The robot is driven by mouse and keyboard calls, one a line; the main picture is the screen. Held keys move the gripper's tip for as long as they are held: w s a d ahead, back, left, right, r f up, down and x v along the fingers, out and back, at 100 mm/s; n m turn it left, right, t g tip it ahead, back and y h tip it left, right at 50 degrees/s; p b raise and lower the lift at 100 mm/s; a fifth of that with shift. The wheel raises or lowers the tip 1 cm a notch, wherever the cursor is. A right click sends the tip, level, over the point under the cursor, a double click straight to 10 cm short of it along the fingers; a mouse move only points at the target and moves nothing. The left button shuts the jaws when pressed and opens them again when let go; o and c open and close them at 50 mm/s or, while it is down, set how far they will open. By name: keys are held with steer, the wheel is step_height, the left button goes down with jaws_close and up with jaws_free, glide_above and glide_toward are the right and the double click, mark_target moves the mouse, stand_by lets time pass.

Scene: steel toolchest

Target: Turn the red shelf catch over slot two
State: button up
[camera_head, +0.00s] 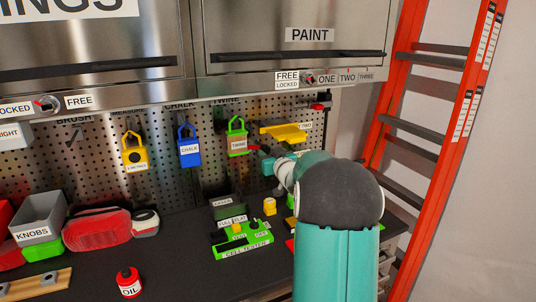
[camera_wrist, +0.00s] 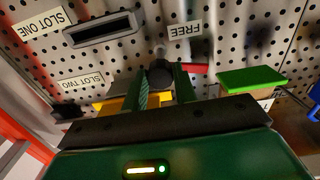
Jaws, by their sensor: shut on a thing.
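My gripper (camera_wrist: 160,88) is shut on the dark round hub of the red shelf catch (camera_wrist: 195,68) on the pegboard. In the wrist view, which is upside down, the catch's red lever sticks out to the right of the fingers, below a FREE label (camera_wrist: 185,31). The SLOT TWO label (camera_wrist: 84,80) is to the left of the fingers. A yellow shelf (camera_wrist: 108,103) shows partly behind them. In the head view the yellow shelf (camera_head: 285,132) is on the pegboard just above my gripper (camera_head: 262,156). A bit of red shows by the fingertips, and my arm hides much around it.
The green TWINE padlock (camera_head: 237,144) hangs close left of my gripper; blue and yellow padlocks hang farther left. A dark slot (camera_wrist: 103,29) is beside the SLOT ONE label. A green cell tester (camera_head: 242,240) sits on the bench below. An orange ladder (camera_head: 425,150) stands at right.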

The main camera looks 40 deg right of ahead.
steer(key=m, duration=1.1)
steer(key=shift+m, duration=2.1)
steer(key=o, duration=1)
steer(key=shift+s+a+r, duration=0.1)
steer(key=v, duration=1.3)
steer(key=shift+s+a, duration=0.15)
steer(key=shift+s, duration=0.1)
